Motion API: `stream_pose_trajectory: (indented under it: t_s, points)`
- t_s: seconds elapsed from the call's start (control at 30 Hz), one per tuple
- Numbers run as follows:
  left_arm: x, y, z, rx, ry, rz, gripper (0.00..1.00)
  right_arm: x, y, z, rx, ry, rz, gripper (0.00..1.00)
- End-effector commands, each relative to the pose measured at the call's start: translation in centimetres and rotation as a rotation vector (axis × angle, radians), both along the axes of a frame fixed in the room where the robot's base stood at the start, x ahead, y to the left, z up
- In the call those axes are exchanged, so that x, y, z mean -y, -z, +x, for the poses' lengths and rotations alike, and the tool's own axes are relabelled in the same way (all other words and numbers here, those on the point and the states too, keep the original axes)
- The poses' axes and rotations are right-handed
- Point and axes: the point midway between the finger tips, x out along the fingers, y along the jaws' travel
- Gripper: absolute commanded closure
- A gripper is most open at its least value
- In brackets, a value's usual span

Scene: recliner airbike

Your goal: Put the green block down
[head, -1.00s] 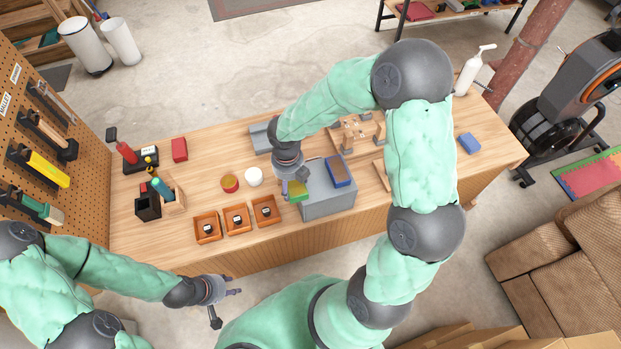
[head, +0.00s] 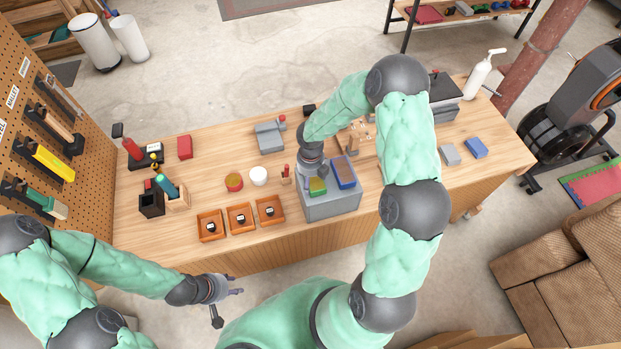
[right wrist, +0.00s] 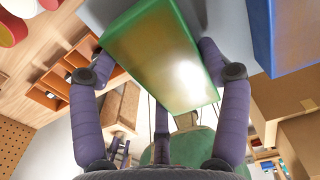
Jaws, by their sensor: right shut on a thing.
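The green block (head: 317,187) is in my right gripper (head: 314,176), over the left part of a grey box (head: 333,208) on the workbench. In the right wrist view the green block (right wrist: 160,55) lies between the two fingers, which are shut on its sides. A grey surface shows just behind it; I cannot tell whether the block touches it. A blue block (head: 343,172) sits on the grey box just right of the green block, with a gap between them. My left gripper (head: 236,286) is empty, its fingers apart, in front of the bench.
Three orange trays (head: 240,218) stand left of the grey box. A grey block (head: 450,155) and another blue block (head: 477,148) lie at the right. The bench's right front is clear.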

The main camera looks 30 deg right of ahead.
Motion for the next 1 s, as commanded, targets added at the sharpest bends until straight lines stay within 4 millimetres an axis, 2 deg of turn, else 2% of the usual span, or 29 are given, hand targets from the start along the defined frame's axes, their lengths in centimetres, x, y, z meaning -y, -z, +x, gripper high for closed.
stream_pose_trajectory:
  t_s: [0.37, 0.4, 0.47, 0.87, 1.0]
  points:
    - [0.0, 0.1, 0.0, 0.0, 0.0, 0.0, 0.6, 0.0, 0.4, 0.0, 0.001, 0.001, 0.0, 0.6]
    - [0.0, 0.1, 0.0, 0.0, 0.0, 0.0, 0.6, 0.0, 0.4, 0.0, 0.001, 0.001, 0.0, 0.18]
    - [0.0, 0.1, 0.0, 0.0, 0.0, 0.0, 0.6, 0.0, 0.4, 0.0, 0.001, 0.001, 0.0, 0.01]
    - [0.0, 0.1, 0.0, 0.0, 0.0, 0.0, 0.6, 0.0, 0.3, 0.0, 0.001, 0.001, 0.0, 0.0]
    - [0.0, -0.2, 0.0, 0.0, 0.0, 0.0, 0.6, 0.1, -0.8, 0.1, 0.004, 0.002, -0.002, 0.0]
